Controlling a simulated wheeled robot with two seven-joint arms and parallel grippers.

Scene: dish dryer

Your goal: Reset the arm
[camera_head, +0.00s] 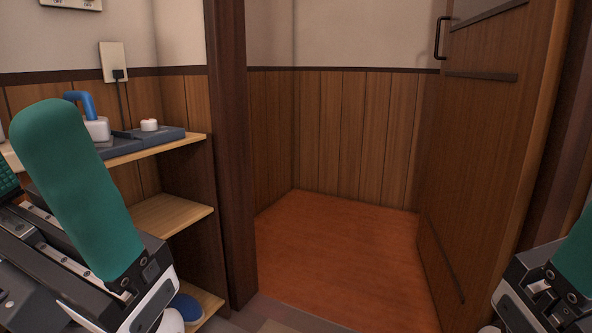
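My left gripper (28,180) is at the lower left, in front of a wooden shelf unit. One large green finger stands up close to the camera, and part of a second green finger shows at the left edge. The two stand apart with nothing visible between them, so it looks open. My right gripper (572,255) is at the lower right edge. Only part of its dark body and one green finger show; the rest is cut off, so its opening cannot be told.
The shelf unit (172,213) holds a grey device with a blue handle (97,125) and a low grey base (150,133). A dark door post (230,160) stands beside it. A wooden door (480,150) stands open at the right. The reddish floor (340,255) beyond is clear.

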